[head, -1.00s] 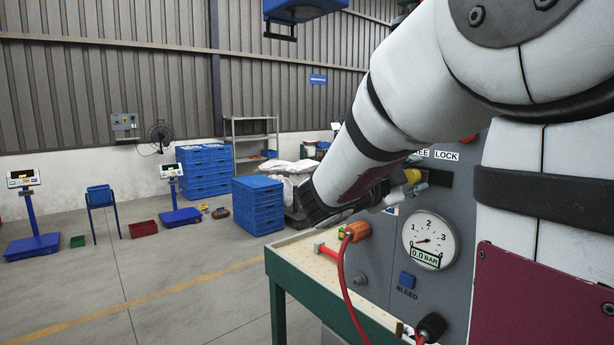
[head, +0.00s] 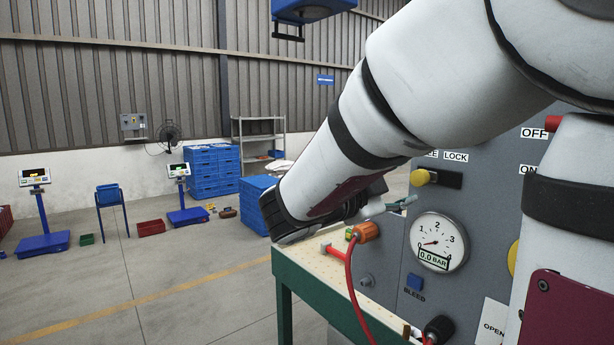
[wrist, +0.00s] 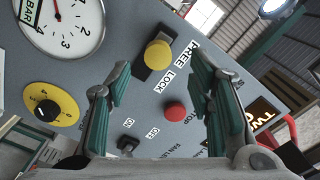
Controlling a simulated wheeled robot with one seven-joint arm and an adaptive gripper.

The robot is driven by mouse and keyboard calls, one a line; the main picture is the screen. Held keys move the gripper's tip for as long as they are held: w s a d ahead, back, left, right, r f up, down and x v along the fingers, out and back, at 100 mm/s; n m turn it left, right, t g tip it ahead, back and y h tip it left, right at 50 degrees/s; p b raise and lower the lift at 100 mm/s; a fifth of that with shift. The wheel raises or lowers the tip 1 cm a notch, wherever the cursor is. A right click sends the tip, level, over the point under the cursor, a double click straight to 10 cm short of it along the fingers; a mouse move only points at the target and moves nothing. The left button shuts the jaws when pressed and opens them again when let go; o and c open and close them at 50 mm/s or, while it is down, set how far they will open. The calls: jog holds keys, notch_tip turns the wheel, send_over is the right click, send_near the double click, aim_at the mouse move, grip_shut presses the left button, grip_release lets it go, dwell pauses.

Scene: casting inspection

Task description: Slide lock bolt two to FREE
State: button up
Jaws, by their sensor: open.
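The lock bolt is a yellow knob (head: 420,177) in a dark slot on the grey panel, below the FREE and LOCK labels. In the head view it shows at the FREE side, with bare slot under LOCK. The knob also shows in the wrist view (wrist: 158,55), beyond my fingers and between the labels and the gauge. My gripper (wrist: 160,100) is open and empty, its fingers apart and touching nothing. In the head view my gripper (head: 402,204) is just below and left of the knob, partly hidden by my wrist. A sign reading TWO (wrist: 254,112) shows at right.
A red stop button (wrist: 175,111) and a black switch (wrist: 128,145) are near the knob. A pressure gauge (head: 438,242) and blue BLEED button (head: 414,282) sit below it. A red hose (head: 350,290) with an orange fitting (head: 367,231) rises beside the green-edged bench (head: 310,286).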

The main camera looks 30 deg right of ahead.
jog(key=shift+s+a, duration=0.2)
jog(key=shift+a, duration=2.1)
